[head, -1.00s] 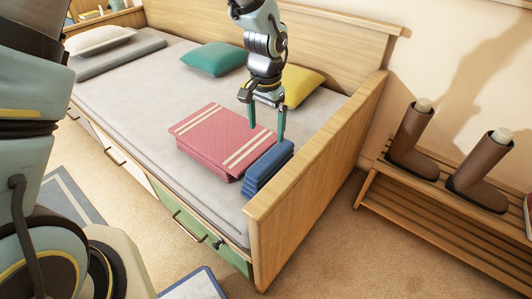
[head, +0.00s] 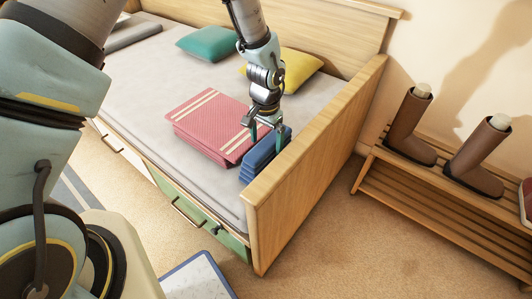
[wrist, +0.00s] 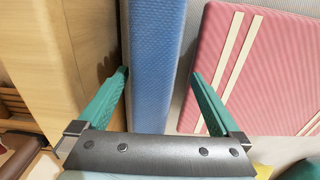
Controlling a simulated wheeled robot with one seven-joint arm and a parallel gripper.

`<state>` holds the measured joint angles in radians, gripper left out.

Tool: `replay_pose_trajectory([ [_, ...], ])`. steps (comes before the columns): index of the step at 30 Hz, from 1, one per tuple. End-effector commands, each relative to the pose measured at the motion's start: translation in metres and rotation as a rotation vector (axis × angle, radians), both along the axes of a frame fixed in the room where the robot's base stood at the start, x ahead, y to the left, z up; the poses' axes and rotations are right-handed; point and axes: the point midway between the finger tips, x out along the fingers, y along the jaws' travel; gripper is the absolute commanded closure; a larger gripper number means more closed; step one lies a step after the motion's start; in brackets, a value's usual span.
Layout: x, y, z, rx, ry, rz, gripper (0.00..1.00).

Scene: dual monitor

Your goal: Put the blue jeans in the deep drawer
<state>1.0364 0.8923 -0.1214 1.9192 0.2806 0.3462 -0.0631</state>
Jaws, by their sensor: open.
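The blue jeans (head: 263,157) lie folded in a narrow stack on the daybed's mattress, between a folded pink blanket and the wooden end panel. My gripper (head: 264,134) is at the far end of the jeans, pointing down. In the wrist view my gripper (wrist: 160,83) is open, with one green finger on each side of the blue jeans (wrist: 157,60). The fingers look apart from the cloth. Drawers are set in the bed's front: a green-fronted one (head: 205,222) near the end panel and a white-fronted one (head: 125,150) farther left. Both look shut. Which is the deep one I cannot tell.
The pink blanket (head: 208,122) lies close left of the jeans. The wooden end panel (head: 315,150) rises close on their right. Teal (head: 207,43) and yellow (head: 300,68) pillows lie behind. A boot rack (head: 440,205) stands right.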

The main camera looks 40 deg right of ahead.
Motion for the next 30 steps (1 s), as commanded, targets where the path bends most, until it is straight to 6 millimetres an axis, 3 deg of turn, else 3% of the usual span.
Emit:
replay_pose_trajectory([
  [7, 0.0002, 0.0000, -0.0009, -0.001, 0.000, 0.000, 0.02],
  [30, 0.0002, 0.0004, -0.0007, 0.001, 0.000, 0.000, 0.89],
])
